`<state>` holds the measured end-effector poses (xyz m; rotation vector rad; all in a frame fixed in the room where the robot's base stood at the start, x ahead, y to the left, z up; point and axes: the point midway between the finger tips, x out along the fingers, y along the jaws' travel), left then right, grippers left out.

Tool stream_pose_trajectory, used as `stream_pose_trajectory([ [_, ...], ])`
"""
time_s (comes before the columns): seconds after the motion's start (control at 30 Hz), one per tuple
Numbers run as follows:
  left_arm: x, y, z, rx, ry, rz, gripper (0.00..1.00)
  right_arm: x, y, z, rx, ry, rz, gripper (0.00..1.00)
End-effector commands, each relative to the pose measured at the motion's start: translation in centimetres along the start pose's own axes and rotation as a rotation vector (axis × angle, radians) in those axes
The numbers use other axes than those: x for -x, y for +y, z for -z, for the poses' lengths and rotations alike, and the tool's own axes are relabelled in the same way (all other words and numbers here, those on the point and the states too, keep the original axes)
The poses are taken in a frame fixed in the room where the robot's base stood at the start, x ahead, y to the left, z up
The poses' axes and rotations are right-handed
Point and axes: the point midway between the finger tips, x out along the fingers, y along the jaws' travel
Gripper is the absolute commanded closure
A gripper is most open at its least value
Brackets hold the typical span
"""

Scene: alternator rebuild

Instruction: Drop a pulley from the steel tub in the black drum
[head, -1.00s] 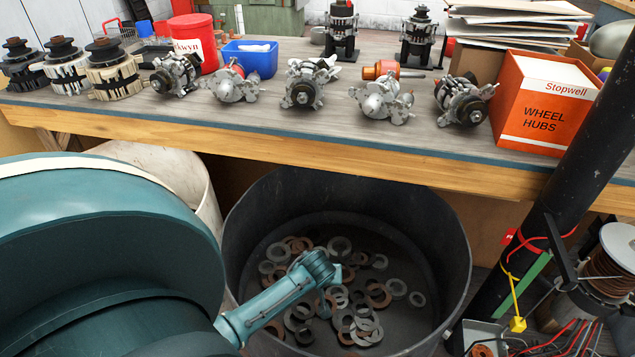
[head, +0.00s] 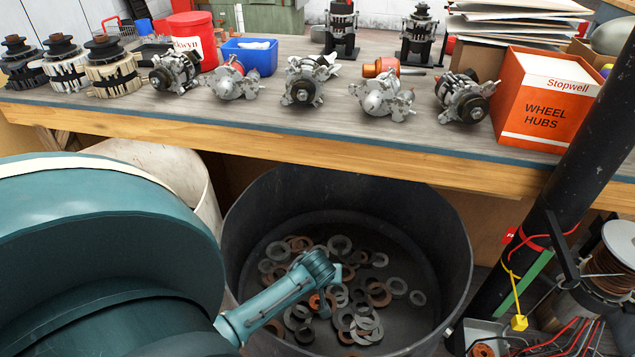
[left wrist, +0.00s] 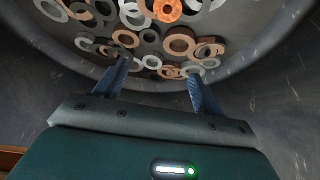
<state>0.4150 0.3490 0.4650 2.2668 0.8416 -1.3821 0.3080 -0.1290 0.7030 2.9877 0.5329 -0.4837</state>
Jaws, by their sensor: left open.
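The black drum (head: 455,235) stands below the bench, its floor covered with several grey and copper-coloured rings. My left gripper (head: 328,290) reaches down inside the drum, above the rings. In the left wrist view my left gripper (left wrist: 158,70) is open, with nothing between its blue fingers. A bright orange ring-shaped part (head: 315,301), perhaps a pulley, lies among the rings by the fingers; a bright orange one also shows in the left wrist view (left wrist: 168,9). A grey metal container, perhaps the steel tub (head: 490,327), is partly cut off at lower right. My right gripper is not in view.
A wooden bench (head: 300,140) runs behind the drum, holding several alternators and an orange box (head: 545,105). A black post (head: 565,190) rises at the drum's right, near a wire spool (head: 618,250). A whitish drum (head: 180,170) stands behind my left arm.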

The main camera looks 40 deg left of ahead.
Motion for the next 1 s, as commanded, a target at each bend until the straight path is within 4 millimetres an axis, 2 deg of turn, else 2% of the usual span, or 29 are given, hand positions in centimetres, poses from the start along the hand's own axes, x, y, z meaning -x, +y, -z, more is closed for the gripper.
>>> stream_pose_trajectory([
  [0.17, 1.4, 0.1, 0.1, 0.0, 0.001, -0.002, 0.31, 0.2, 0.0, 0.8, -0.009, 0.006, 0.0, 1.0],
  [0.4, 6.6, 0.1, 0.2, 0.001, 0.0, -0.003, 0.31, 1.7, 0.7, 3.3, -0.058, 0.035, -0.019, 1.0],
  [0.63, 11.1, 0.0, 0.1, 0.002, 0.001, -0.002, 0.31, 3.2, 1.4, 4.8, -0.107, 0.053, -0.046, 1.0],
  [0.8, 12.8, 0.0, 0.1, 0.0, 0.001, -0.001, 0.31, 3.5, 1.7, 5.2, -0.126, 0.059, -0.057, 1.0],
  [1.0, 13.2, 0.0, 0.0, 0.0, 0.001, 0.0, 0.31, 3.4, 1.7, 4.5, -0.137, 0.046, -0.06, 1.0],
])
